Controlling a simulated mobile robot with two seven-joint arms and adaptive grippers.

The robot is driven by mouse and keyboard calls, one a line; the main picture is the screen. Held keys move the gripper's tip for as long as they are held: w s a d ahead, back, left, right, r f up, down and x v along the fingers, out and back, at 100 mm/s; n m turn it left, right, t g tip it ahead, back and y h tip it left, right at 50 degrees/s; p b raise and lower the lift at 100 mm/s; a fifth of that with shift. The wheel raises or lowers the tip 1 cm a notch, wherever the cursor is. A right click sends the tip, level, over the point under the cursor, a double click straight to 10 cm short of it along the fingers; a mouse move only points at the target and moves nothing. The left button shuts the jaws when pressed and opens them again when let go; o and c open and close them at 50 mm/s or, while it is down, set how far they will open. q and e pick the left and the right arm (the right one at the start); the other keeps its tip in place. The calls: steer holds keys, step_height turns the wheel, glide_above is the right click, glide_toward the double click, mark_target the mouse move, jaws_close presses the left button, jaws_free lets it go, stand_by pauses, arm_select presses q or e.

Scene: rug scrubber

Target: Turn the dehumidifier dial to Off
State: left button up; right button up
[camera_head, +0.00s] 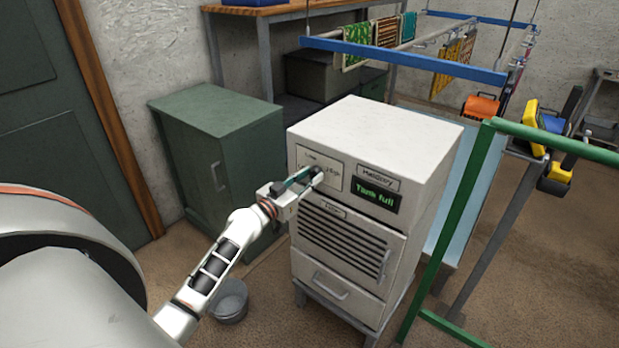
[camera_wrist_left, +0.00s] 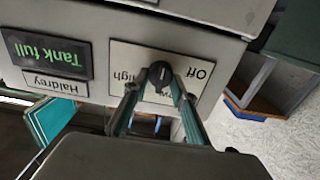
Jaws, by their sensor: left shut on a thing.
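The dehumidifier (camera_head: 375,143) is a white cabinet on a low stand, with a dark screen (camera_head: 376,195) reading "Tank full". Its dial (camera_wrist_left: 160,74) is a dark knob on a pale plate (camera_wrist_left: 206,82). The wrist view shows this plate upside down, with "Off" to the dial's right and "High" to its left; a third label is partly covered by my fingers. My left gripper (camera_head: 308,178) is at the plate, its fingers (camera_wrist_left: 157,84) shut on the dial from both sides. I cannot tell exactly where the dial points. My right gripper is not in view.
A green cabinet (camera_head: 217,125) stands left of the dehumidifier, and a grey bucket (camera_head: 230,302) is on the floor below my left arm. A green frame (camera_head: 470,222) stands close on the right. A blue-railed rack (camera_head: 403,61) with hanging cloths is behind.

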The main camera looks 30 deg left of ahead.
arm_select(q)
steer(key=n, duration=1.1)
steer(key=shift+a+n+p, duration=0.2)
steer(key=shift+n+p, duration=0.1)
steer(key=shift+n, duration=0.1)
stand_by(0.6)
steer(key=o, duration=1.1)
steer(key=shift+f, duration=0.1)
steer(key=s, duration=0.8)
steer(key=s+a, duration=0.1)
steer(key=s, duration=0.3)
